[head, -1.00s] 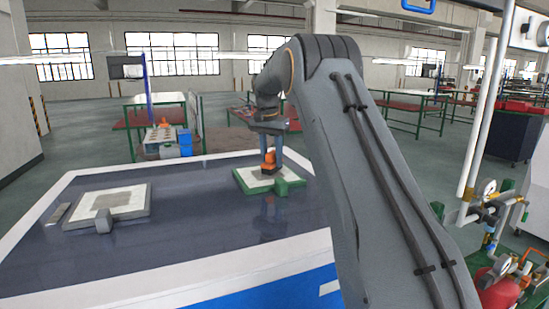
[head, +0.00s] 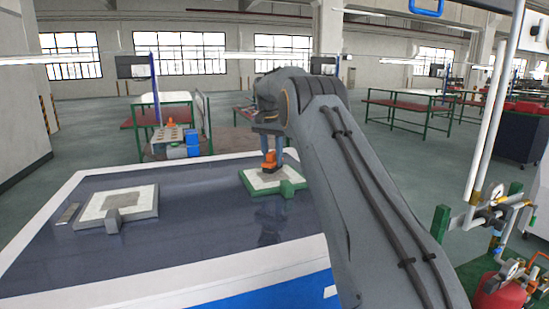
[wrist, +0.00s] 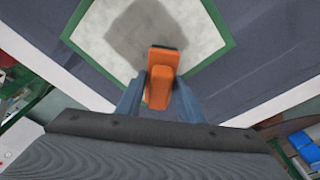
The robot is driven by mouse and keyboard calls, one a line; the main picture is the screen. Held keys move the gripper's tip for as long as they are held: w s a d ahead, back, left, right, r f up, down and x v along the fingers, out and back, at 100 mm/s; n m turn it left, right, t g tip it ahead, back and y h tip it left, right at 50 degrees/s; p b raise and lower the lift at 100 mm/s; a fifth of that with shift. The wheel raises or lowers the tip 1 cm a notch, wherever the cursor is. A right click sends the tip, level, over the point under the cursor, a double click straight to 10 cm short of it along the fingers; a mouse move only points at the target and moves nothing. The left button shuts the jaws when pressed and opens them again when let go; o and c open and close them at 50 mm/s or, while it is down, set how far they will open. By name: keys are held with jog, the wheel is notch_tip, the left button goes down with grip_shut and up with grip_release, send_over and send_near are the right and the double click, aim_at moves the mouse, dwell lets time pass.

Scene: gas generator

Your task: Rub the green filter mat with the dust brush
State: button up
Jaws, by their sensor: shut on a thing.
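The green filter mat (head: 290,186) lies on the dark tabletop, a white pad in a green frame with a green block at its front. In the wrist view the mat (wrist: 197,38) shows a dark grey dusty patch on its white pad. My gripper (head: 270,150) is over the mat and shut on the orange dust brush (head: 269,161). In the wrist view my gripper's blue fingers (wrist: 163,98) flank the orange handle of the brush (wrist: 162,80). The brush's dark end is at the edge of the patch. Whether the bristles touch the pad is hard to tell.
A grey-framed mat (head: 148,205) with a dusty white pad lies on the table's left side, with a small flat grey piece (head: 68,213) beside it. Bare dark tabletop (head: 200,250) lies between and in front of the mats. Pipes and a red tank (head: 497,292) stand at the right.

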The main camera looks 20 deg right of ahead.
aim_at(265, 164)
jog(key=shift+a, duration=0.5)
jog(key=shift+s+f, duration=0.15)
jog(key=shift+s, duration=0.95)
jog(key=shift+s+f, duration=0.15)
jog(key=shift+s, duration=0.9)
jog(key=shift+s+r+p, duration=0.2)
jog(key=shift+s+p, duration=0.7)
jog(key=shift+s, duration=2.3)
jog(key=shift+a+f, duration=0.1)
jog(key=shift+a, duration=0.65)
jog(key=shift+w, duration=1.85)
jog(key=shift+w+f, duration=0.1)
jog(key=shift+w, duration=2.35)
jog(key=shift+w+b, duration=0.4)
jog(key=shift+w, duration=0.65)
jog(key=shift+a+r, duration=0.25)
jog(key=shift+a, duration=0.45)
jog(key=shift+s+p, duration=0.35)
jog(key=shift+s, duration=0.9)
jog(key=shift+s+f+p, duration=0.15)
jog(key=shift+s+p, duration=0.1)
jog(key=shift+s, duration=1)
jog(key=shift+s+f+p, duration=0.15)
jog(key=shift+s+p, duration=0.1)
jog(key=shift+s, duration=0.95)
jog(key=shift+s+p, duration=0.4)
jog(key=shift+s, duration=1.35)
jog(key=shift+r, duration=0.1)
